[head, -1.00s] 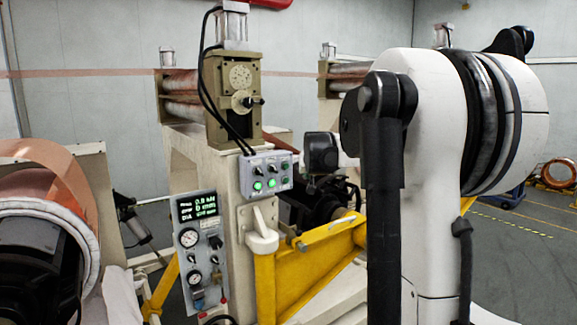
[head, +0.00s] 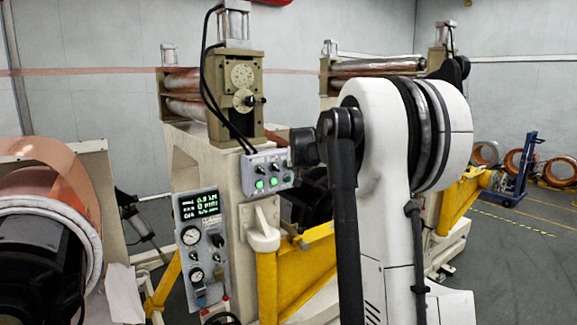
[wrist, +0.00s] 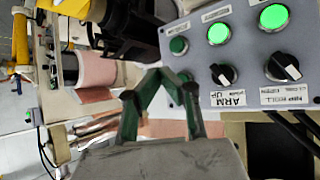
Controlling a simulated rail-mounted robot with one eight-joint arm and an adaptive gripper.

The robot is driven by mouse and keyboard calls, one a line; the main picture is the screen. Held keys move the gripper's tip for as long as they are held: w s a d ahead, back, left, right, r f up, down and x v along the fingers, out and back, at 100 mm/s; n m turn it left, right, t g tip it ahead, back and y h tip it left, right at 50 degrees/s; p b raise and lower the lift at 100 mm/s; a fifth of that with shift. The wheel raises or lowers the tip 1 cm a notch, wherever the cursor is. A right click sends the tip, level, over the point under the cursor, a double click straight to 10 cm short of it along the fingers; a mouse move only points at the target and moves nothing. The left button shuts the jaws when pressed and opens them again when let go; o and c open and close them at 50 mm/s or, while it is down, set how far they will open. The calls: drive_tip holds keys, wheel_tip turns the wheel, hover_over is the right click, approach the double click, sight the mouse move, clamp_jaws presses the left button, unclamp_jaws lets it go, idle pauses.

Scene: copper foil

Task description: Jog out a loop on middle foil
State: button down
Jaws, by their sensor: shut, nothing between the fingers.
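A grey control box (head: 268,172) hangs on the beige machine frame in the head view, with black selector knobs and two lit green buttons. In the wrist view the box (wrist: 245,55) is upside down at the upper right, labelled for arm and nip roll; a third green button (wrist: 179,45) is unlit. My gripper (wrist: 160,73) is shut and empty, its tips just below that unlit button in the picture; contact cannot be told. In the head view my arm hides the fingertips. Copper foil (head: 100,71) runs across the rollers (head: 183,92).
A gauge panel (head: 203,245) with a lit display stands below the box. Yellow bars (head: 300,265) jut out at the frame's front. A large copper foil roll (head: 50,165) is at the left.

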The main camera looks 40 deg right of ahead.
drive_tip(key=shift+w, duration=0.9)
drive_tip(key=shift+w, duration=0.15)
idle(0.8)
drive_tip(key=shift+w+d, duration=0.1)
drive_tip(key=shift+w, duration=0.2)
drive_tip(key=shift+w, duration=0.4)
idle(0.8)
drive_tip(key=shift+s, duration=0.1)
idle(2.0)
drive_tip(key=shift+s, duration=0.75)
drive_tip(key=shift+s+a+b, duration=0.2)
drive_tip(key=shift+s+b, duration=0.5)
drive_tip(key=shift+s, duration=1.8)
